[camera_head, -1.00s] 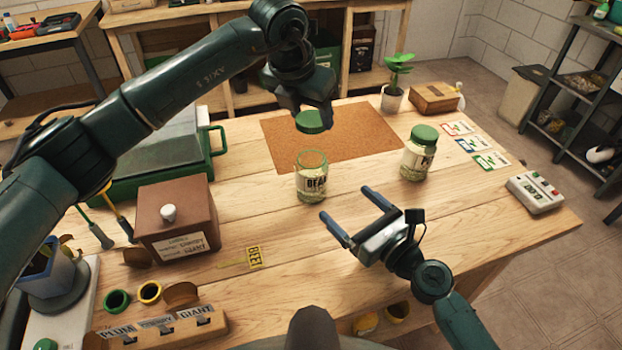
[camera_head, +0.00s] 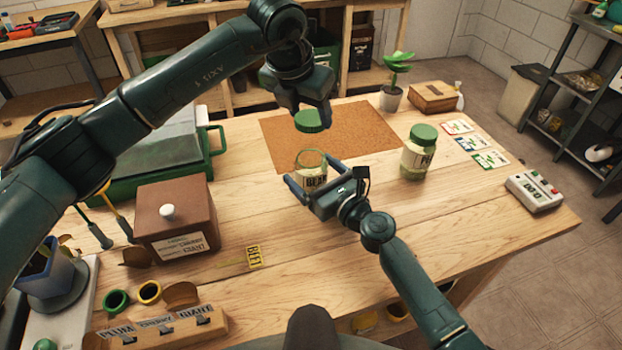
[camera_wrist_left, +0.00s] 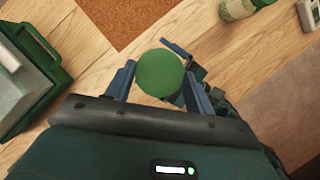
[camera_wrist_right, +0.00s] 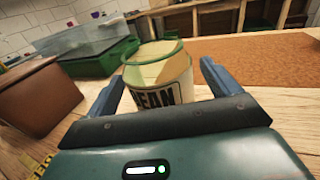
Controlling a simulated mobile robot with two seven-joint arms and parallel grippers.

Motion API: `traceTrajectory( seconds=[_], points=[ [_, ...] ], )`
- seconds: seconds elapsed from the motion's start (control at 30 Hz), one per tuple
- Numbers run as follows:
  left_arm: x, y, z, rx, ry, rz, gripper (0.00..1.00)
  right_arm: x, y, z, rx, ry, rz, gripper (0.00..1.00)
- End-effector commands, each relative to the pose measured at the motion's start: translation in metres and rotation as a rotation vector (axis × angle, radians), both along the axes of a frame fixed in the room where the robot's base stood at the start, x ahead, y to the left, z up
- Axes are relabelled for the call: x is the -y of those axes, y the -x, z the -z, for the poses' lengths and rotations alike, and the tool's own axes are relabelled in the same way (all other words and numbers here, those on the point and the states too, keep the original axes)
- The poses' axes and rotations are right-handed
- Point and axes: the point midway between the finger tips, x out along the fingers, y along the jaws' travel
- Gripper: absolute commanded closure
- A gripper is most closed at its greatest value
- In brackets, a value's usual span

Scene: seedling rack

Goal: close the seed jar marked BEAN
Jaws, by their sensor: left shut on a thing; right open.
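The BEAN jar (camera_head: 311,164) stands upright and open on the wooden table, near the cork mat's front edge. Its label and green rim show in the right wrist view (camera_wrist_right: 158,84). My left gripper (camera_head: 306,105) is shut on a green lid (camera_head: 308,122), held above the jar and apart from it. The lid also shows between the fingers in the left wrist view (camera_wrist_left: 160,74). My right gripper (camera_head: 313,182) is open, low at the jar's near side. Its fingers lie on either side of the jar in the right wrist view (camera_wrist_right: 158,90); whether they touch it I cannot tell.
A second jar (camera_head: 418,155) with a green lid stands to the right. A brown box (camera_head: 175,215) and a green-edged case (camera_head: 150,155) are at left. A potted plant (camera_head: 392,98), seed cards (camera_head: 473,143) and a timer-like device (camera_head: 534,192) stand around.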

Motion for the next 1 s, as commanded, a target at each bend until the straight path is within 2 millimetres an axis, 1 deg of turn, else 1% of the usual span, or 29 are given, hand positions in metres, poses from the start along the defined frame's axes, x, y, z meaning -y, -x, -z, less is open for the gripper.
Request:
traceTrajectory(
  seconds=[0.2, 1.0],
  points=[
    [0.0001, 0.0001, 0.0, 0.0, 0.0, 0.0, 0.67, -0.0001, -0.0001, -0.0002, 0.0, 0.0, 0.0, 0.11],
    [0.0, 0.0, 0.0, 0.0, 0.0, 0.0, 0.67, 0.0001, 0.0002, 0.0, -0.001, -0.001, 0.0, 0.77]
  ],
)
